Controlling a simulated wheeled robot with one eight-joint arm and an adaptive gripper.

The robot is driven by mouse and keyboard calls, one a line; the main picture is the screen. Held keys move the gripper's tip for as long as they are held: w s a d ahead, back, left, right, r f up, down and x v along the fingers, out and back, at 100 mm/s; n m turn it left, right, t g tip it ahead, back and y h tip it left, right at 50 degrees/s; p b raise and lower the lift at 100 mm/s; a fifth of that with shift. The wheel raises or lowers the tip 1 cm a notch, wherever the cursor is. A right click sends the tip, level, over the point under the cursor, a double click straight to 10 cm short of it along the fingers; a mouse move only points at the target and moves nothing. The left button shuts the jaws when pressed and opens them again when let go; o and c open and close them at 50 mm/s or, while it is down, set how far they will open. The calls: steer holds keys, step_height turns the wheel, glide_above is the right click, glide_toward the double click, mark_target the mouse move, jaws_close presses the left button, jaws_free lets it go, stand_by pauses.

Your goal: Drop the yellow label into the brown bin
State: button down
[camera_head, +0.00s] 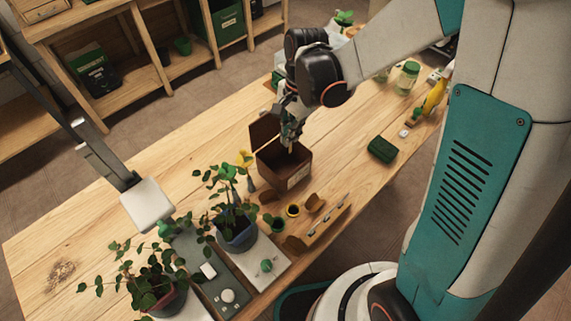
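The brown bin (270,174) stands on the wooden table with its lid (264,130) raised at the back. My gripper (291,143) points down over the bin's opening, its tips at about rim height in the picture. A small pale yellowish bit shows at the fingertips, but it is too small to tell whether it is the yellow label. I cannot tell whether the fingers are open or shut. Another yellow thing (244,158) stands left of the bin by a potted plant; its kind is unclear. The inside of the bin is mostly hidden.
Potted plants (238,232) stand in front left of the bin, near small pots (293,210) and a wooden strip (325,222). A dark green block (382,150) lies to the right. A jar (408,77) and a yellow object (435,97) stand farther right.

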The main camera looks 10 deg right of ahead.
steer(key=shift+f+b, duration=1.7)
steer(key=shift+f, duration=0.95)
steer(key=c, duration=1.7)
jaws_free()
steer(key=r, duration=0.3)
steer(key=d+r, duration=0.1)
steer(key=r, duration=0.7)
steer(key=shift+w+d, duration=0.15)
steer(key=shift+w, duration=0.25)
steer(key=shift+r, duration=0.5)
steer(key=shift+d, duration=0.1)
